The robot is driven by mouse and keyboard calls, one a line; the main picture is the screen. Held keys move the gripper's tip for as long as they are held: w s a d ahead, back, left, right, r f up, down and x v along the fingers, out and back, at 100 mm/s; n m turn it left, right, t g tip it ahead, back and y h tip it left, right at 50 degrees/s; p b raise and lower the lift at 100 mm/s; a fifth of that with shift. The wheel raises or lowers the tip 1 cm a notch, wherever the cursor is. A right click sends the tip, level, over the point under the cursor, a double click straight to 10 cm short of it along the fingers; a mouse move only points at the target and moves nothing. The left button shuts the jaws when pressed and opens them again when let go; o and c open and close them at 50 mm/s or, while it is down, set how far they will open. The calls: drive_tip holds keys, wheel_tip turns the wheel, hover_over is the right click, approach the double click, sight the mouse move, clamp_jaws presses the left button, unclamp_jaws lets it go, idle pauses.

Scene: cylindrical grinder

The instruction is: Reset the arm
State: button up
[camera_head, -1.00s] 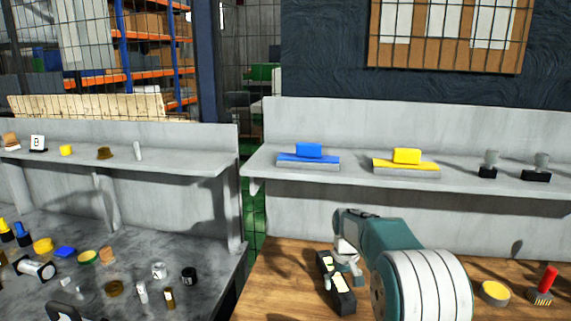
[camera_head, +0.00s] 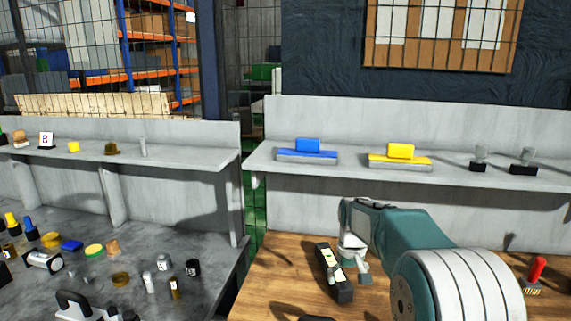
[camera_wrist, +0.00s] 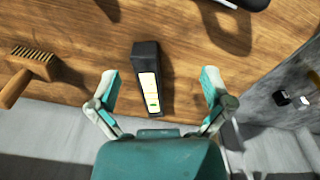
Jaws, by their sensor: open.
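My gripper (camera_wrist: 158,92) is open in the wrist view, its two fingers spread wide with nothing between the tips. A black block-shaped device with a pale yellow label (camera_wrist: 148,80) lies on the wooden table, in line with the gap between the fingers; I cannot tell the height between them. In the head view my gripper (camera_head: 354,262) hangs over the table just right of the same black device (camera_head: 335,275). My arm reaches in from the lower right and hides part of the table.
A grey shelf (camera_head: 300,168) above the wooden table (camera_head: 275,285) holds a blue block (camera_head: 308,148), a yellow block (camera_head: 400,152) and two small black-based items. A brush with a red handle (camera_head: 537,270) stands at right. The grey table (camera_head: 215,270) at left is cluttered.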

drive_tip(key=s+r+t, duration=0.1)
drive_tip(key=s+r, duration=0.6)
drive_tip(key=s, duration=0.1)
drive_tip(key=s+r+m+t, duration=0.1)
drive_tip(key=s+m+t, duration=0.1)
drive_tip(key=s, duration=2.2)
drive_tip(key=shift+s+r+t, duration=0.25)
drive_tip(key=shift+r+t, duration=0.05)
drive_tip(key=shift+t, duration=0.6)
